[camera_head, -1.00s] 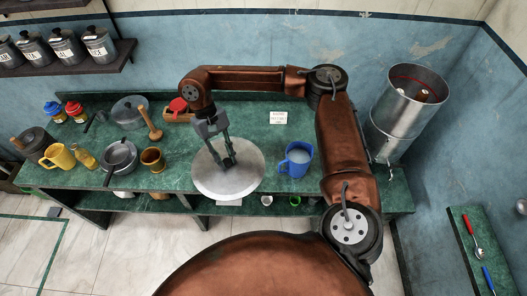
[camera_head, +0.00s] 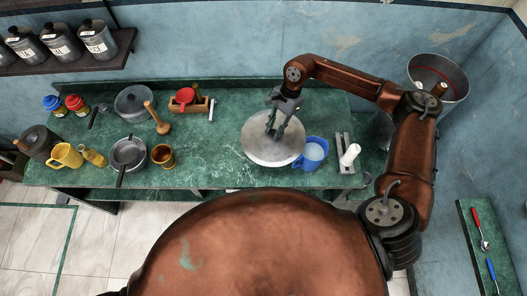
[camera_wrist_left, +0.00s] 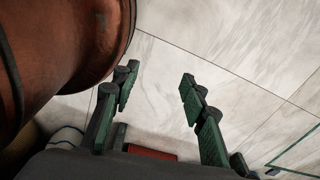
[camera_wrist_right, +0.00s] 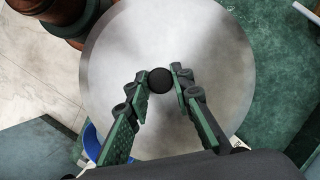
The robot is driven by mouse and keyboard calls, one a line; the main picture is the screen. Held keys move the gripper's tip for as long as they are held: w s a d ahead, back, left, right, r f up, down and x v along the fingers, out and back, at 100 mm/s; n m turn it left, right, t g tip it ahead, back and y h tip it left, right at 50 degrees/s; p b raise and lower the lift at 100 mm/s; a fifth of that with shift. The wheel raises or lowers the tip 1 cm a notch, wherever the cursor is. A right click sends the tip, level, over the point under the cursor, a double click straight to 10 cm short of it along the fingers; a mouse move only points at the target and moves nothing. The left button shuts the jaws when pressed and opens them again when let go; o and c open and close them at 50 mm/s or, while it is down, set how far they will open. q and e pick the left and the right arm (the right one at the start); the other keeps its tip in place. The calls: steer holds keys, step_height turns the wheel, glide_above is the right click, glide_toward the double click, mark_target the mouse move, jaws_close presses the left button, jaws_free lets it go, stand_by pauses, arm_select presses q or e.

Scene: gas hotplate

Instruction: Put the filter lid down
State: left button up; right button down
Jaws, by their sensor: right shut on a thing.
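The filter lid (camera_head: 262,152) is a wide round grey metal disc with a small dark knob (camera_wrist_right: 161,80) at its centre. My right gripper (camera_head: 272,132) is shut on that knob from above, and in the right wrist view (camera_wrist_right: 160,82) the fingers stand on both sides of it. My left gripper (camera_wrist_left: 158,92) is open and empty above the floor tiles.
The blue jug (camera_head: 314,153) with pale liquid stands right beside the lid. A white cylinder (camera_head: 349,156) is at the counter's right end. Pans, a pestle (camera_head: 155,117), a brown mug (camera_head: 163,156) and yellow jug (camera_head: 66,155) fill the left. The counter middle (camera_head: 210,150) is clear.

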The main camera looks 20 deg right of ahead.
mark_target(266, 137)
steer(key=a+m+t+p, duration=0.1)
steer(key=m, duration=0.2)
steer(key=a+m+t+p, duration=0.1)
steer(key=m, duration=0.2)
steer(key=f+m+t+p, duration=0.1)
steer(key=m+p, duration=0.1)
steer(key=m, duration=0.2)
steer(key=shift+w+a+t, duration=0.3)
steer(key=shift+w+a, duration=0.1)
steer(key=f+m, duration=0.1)
steer(key=f, duration=0.1)
steer(key=f+m, duration=0.1)
steer(key=f, duration=0.1)
steer(key=a+f+m+t, duration=0.1)
steer(key=f, duration=0.1)
steer(key=shift+w, duration=0.3)
step_height(266, 137, down, 6)
steer(key=shift+r+p, duration=0.2)
steer(key=shift+p, duration=0.45)
steer(key=shift+d+f+p, duration=0.1)
steer(key=shift+f+p, duration=0.2)
steer(key=shift+f, duration=1.9)
arm_select(q)
steer(key=w+r, duration=0.3)
steer(key=r, duration=0.4)
steer(key=shift+f, duration=0.1)
steer(key=shift+s, duration=0.1)
arm_select(e)
steer(key=c, duration=1.7)
jaws_free()
